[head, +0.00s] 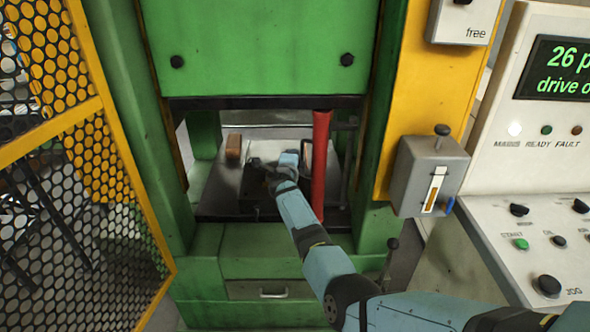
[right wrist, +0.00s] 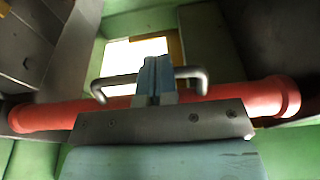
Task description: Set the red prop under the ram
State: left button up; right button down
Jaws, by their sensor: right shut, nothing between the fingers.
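The red prop (head: 320,165) stands upright at the right side of the press opening, below the green ram (head: 260,45). Its top overlaps the ram's dark lower edge in the head view; I cannot tell if they touch. Its foot is near the front edge of the press bed (head: 215,205). In the right wrist view the prop (right wrist: 60,115) lies across the picture, with a grey bar handle (right wrist: 120,82) beside it. My right gripper (right wrist: 155,75) is shut and empty at the handle. In the head view it (head: 268,172) is inside the opening, left of the prop. My left gripper is out of view.
A brown block (head: 233,148) lies at the back left of the bed. Green press columns flank the opening. A yellow mesh guard (head: 85,150) stands at left. A grey lever box (head: 430,175) and a control console (head: 540,160) are at right.

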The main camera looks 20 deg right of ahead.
jog(key=shift+w+d+b, duration=0.3)
jog(key=shift+w+b, duration=0.1)
jog(key=shift+w, duration=0.25)
jog(key=shift+a, duration=0.15)
